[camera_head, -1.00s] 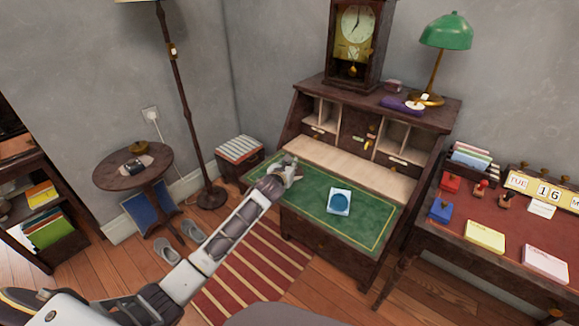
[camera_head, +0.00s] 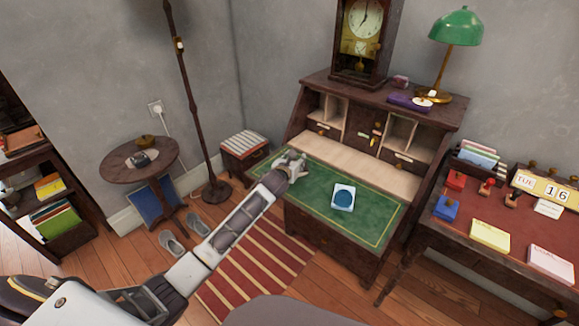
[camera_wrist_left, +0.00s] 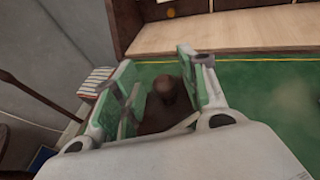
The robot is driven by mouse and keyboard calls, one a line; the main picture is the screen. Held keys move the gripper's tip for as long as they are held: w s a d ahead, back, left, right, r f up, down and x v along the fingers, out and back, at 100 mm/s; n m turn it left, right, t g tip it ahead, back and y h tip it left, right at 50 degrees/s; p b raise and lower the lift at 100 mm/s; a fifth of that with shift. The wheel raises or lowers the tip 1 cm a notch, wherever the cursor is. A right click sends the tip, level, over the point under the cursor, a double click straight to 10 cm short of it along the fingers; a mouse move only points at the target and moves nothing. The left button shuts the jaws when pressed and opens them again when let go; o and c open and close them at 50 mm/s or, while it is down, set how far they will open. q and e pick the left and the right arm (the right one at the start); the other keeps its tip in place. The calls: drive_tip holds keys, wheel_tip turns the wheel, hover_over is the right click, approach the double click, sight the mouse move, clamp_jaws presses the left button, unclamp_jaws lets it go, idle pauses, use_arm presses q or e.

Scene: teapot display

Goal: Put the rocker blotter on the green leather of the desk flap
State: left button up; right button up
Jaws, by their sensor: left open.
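The desk flap carries green leather (camera_head: 318,207) with a gold line near its edge. My left gripper (camera_head: 291,168) is over the left back part of the leather. In the left wrist view, its two fingers (camera_wrist_left: 156,75) are open, one on either side of a dark brown piece with a round knob, which looks like the rocker blotter (camera_wrist_left: 167,88). The blotter appears to stand on the green leather (camera_wrist_left: 250,90); its underside is hidden. In the head view I cannot make it out behind the gripper. My right gripper is not in view.
A white square with a blue disc (camera_head: 343,197) lies on the leather to the right of the gripper. Pale wood (camera_head: 345,170) and pigeonholes rise behind. A striped stool (camera_head: 243,147) stands at left, and a red-topped table (camera_head: 487,205) at right.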

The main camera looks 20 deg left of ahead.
use_arm(q)
drive_tip(key=shift+s+r, duration=0.1)
drive_tip(key=shift+s, duration=0.3)
drive_tip(key=shift+s+r, duration=0.1)
drive_tip(key=shift+s, duration=0.25)
drive_tip(key=shift+s+r+p, duration=0.25)
drive_tip(key=shift+s+p, duration=0.05)
drive_tip(key=shift+s, duration=0.4)
drive_tip(key=p+v, duration=0.1)
drive_tip(key=v, duration=0.6)
drive_tip(key=shift+d, duration=0.1)
drive_tip(key=shift+v, duration=0.95)
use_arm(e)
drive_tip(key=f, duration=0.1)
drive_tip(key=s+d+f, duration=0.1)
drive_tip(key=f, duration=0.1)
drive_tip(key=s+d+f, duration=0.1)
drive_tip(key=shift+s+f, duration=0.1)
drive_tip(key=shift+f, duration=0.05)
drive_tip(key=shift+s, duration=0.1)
